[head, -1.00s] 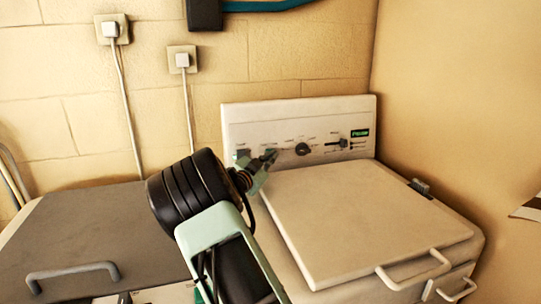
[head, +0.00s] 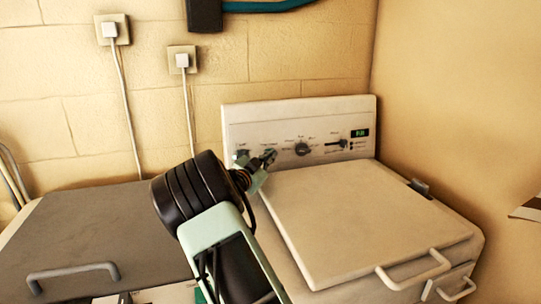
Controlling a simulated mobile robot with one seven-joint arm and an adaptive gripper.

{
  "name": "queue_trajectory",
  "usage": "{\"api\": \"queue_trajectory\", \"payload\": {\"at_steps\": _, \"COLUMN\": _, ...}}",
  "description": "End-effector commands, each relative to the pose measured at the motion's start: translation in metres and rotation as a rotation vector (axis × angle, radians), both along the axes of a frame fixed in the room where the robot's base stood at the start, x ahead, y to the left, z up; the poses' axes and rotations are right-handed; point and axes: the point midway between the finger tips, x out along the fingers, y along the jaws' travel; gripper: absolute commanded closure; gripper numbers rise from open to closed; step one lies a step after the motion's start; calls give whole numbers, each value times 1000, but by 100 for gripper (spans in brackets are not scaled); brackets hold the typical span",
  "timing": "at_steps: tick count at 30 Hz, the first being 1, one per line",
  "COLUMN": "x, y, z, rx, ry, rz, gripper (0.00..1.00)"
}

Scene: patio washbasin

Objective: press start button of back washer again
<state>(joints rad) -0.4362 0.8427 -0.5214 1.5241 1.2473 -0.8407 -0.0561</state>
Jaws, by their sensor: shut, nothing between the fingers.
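The back washer (head: 370,225) is the cream top-loader on the right with its lid shut. Its control panel (head: 285,115) stands upright along its rear edge against the wall. The panel carries a round dark knob (head: 302,149), a slider-like control (head: 342,143) and a small dark display (head: 360,133) with green characters. My gripper (head: 269,156) is shut and empty at the left part of the panel, left of the round knob. It hides part of the panel there; I cannot tell whether its tips touch a button.
A grey-lidded machine (head: 100,235) with a handle stands to the left. Two wall sockets (head: 182,60) with hanging cables are on the tiled wall behind. A plain wall (head: 470,110) closes off the right side.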

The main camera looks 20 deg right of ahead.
Motion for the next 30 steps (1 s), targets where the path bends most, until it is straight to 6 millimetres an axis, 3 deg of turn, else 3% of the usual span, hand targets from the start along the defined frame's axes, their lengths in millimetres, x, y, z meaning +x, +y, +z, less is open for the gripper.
{"api": "queue_trajectory", "payload": {"at_steps": 16, "x": -1, "y": 1, "z": 0, "rx": 1, "ry": 1, "rz": 2, "gripper": 100}}
{"api": "queue_trajectory", "payload": {"at_steps": 30, "x": -17, "y": 1, "z": 3, "rx": 0, "ry": 0, "rz": 1, "gripper": 100}}
